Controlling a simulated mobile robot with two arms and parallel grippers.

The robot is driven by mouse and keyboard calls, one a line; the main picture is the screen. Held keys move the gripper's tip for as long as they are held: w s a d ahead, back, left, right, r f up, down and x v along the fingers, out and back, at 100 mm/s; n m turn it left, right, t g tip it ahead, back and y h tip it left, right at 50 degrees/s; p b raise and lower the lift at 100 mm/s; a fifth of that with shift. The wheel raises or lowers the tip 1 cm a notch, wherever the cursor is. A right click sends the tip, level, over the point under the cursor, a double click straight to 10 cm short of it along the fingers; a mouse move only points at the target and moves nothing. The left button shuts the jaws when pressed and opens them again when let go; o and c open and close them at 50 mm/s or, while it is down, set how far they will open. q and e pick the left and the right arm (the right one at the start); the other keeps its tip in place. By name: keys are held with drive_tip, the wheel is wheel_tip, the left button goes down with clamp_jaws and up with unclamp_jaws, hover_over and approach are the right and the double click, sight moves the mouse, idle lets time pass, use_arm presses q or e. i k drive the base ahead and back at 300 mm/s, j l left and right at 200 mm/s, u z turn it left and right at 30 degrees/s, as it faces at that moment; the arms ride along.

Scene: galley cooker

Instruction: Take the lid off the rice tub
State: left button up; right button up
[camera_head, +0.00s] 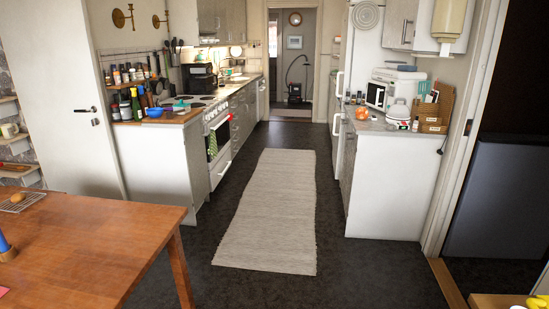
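I cannot make out with certainty which thing is the rice tub. A small white rounded container (398,111) stands near the front of the right-hand counter, and it may be the tub. It is too small in the picture to tell whether it has a separate lid. A low teal-topped item (181,105) sits by the cooker on the left, also too small to identify. Neither of my grippers is in view.
A pale rug (269,210) lies along the clear aisle between the left counter with the stove (219,142) and the right counter (378,126). A wooden table (90,247) fills the lower left. A white microwave (377,95) stands behind the rounded container.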

sight(181, 104)
drive_tip(key=i+l+z, duration=0.1)
drive_tip(key=i, duration=2.05)
drive_tip(key=i+u, duration=0.25)
drive_tip(key=i, duration=0.45)
drive_tip(key=i+u, duration=0.2)
drive_tip(key=i, duration=0.55)
drive_tip(key=i+l+u, duration=0.25)
drive_tip(key=i, duration=0.45)
drive_tip(key=i+j+u, duration=0.2)
drive_tip(key=i+u, duration=0.25)
drive_tip(key=i+l+u, duration=0.1)
drive_tip(key=i+u, duration=0.3)
drive_tip(key=i, duration=0.25)
